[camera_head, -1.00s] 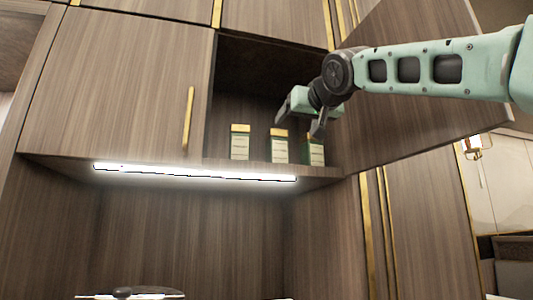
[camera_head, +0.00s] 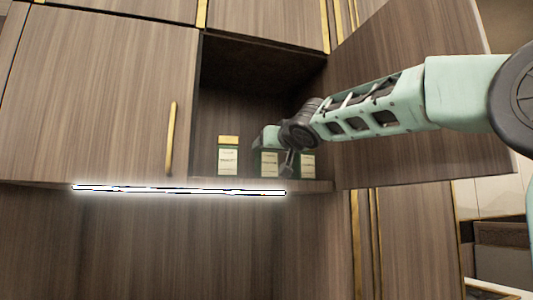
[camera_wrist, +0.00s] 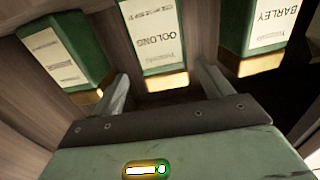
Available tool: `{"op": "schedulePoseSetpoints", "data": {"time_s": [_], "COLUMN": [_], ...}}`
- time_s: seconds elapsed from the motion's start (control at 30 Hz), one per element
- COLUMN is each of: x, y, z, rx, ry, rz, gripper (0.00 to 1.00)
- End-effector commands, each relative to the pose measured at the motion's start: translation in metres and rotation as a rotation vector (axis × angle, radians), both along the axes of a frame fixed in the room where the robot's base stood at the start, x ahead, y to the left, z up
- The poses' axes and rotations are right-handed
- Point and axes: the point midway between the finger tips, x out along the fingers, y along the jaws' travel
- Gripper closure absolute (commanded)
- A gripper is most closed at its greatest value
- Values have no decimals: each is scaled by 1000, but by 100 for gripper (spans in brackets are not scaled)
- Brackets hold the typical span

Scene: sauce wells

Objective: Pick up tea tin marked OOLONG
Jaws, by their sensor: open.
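The tea tin marked OOLONG (camera_wrist: 166,38) is green with a cream label and gold lid. In the wrist view it appears upside down, in the middle of three tins. My gripper (camera_wrist: 163,74) is open, with its fingers apart toward either side of the OOLONG tin's lid end; no contact is visible. In the head view, the middle tin (camera_head: 269,164) stands on the cabinet shelf, partly behind my gripper (camera_head: 286,165). Its label is too small to read there.
The tin marked BARLEY (camera_wrist: 267,28) is at right in the wrist view; another tin (camera_wrist: 62,50) is at left, its label unreadable. Cabinet walls enclose the tins. An open cabinet door (camera_head: 420,75) stands right of the shelf, behind my arm.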

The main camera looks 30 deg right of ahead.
Motion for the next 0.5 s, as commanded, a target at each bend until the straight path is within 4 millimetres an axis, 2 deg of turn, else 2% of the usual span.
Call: {"op": "schedulePoseSetpoints", "data": {"time_s": [0.27,0.5], "x": [21,55], "y": [-3,-9], "z": [3,4], "rx": [-3,-1], "ry": [2,2], "rz": [0,-2], "gripper": [22,22]}}
